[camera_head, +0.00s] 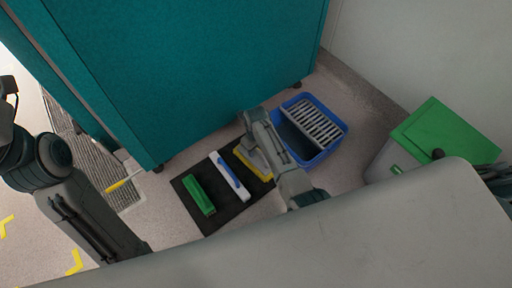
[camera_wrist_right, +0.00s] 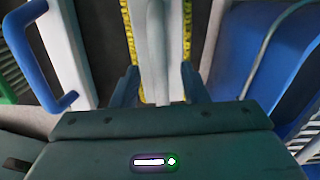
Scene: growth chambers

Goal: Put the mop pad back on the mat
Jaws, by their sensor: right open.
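The mop pad (camera_head: 243,154) has yellow fringed edges and a pale back. It lies at the right end of the black mat (camera_head: 239,216), partly hidden under my right arm in the head view. In the right wrist view, the pad's yellow edge (camera_wrist_right: 187,30) and pale raised middle (camera_wrist_right: 157,50) run up between my fingers. My right gripper (camera_wrist_right: 160,88) is open, with one finger on each side of that pale middle and no clear sign of contact. My left gripper is not in view; only parts of my left arm show.
A green brush (camera_head: 198,195) and a white piece with a blue handle (camera_head: 230,177) also lie on the mat. A blue bucket (camera_head: 318,155) with a grey grille stands right of it. A green-lidded bin (camera_head: 447,137) is at right, a teal cabinet (camera_head: 190,70) behind.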

